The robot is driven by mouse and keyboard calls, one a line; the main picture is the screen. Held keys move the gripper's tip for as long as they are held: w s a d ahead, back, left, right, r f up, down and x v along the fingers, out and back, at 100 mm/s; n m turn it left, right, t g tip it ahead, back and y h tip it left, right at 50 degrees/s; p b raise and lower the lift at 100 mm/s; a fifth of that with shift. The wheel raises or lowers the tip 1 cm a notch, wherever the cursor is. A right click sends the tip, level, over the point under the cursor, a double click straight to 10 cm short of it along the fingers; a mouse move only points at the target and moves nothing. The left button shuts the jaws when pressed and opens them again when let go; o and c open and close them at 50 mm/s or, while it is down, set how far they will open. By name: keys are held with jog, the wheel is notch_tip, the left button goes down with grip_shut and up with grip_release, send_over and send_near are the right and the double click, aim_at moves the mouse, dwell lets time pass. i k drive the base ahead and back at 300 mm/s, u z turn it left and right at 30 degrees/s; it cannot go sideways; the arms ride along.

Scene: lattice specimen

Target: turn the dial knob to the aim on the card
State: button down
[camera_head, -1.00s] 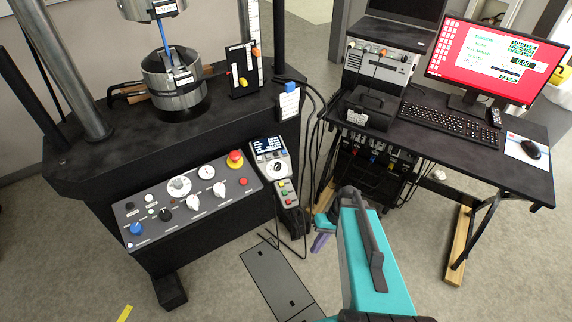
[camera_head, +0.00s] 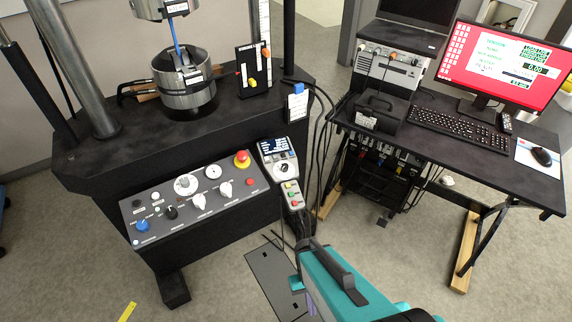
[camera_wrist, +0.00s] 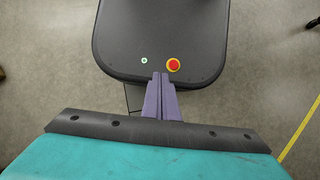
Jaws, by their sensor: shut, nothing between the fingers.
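A handset (camera_head: 279,158) with a small screen and a round dial knob (camera_head: 284,168) stands at the right end of the sloped control panel (camera_head: 190,205). The panel itself carries several knobs, including a white dial (camera_head: 186,185) and a blue knob (camera_head: 142,226). A white card with a blue top (camera_head: 297,103) hangs at the machine's right edge; its writing is too small to read. My gripper is below and right of the handset, apart from it. In the wrist view its purple fingers (camera_wrist: 160,96) are together and empty. In the head view the arm partly hides them.
A desk (camera_head: 460,140) with a monitor (camera_head: 503,62), keyboard (camera_head: 457,115) and mouse (camera_head: 541,157) stands at the right. Black cables hang between it and the machine. A dark floor plate (camera_head: 272,278) lies below the handset. Open floor lies around it.

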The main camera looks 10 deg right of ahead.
aim_at(285, 167)
jog(key=u, duration=0.45)
jog(key=k, duration=1.35)
jog(key=u, duration=0.5)
jog(key=i, duration=0.8)
jog(key=u, duration=0.4)
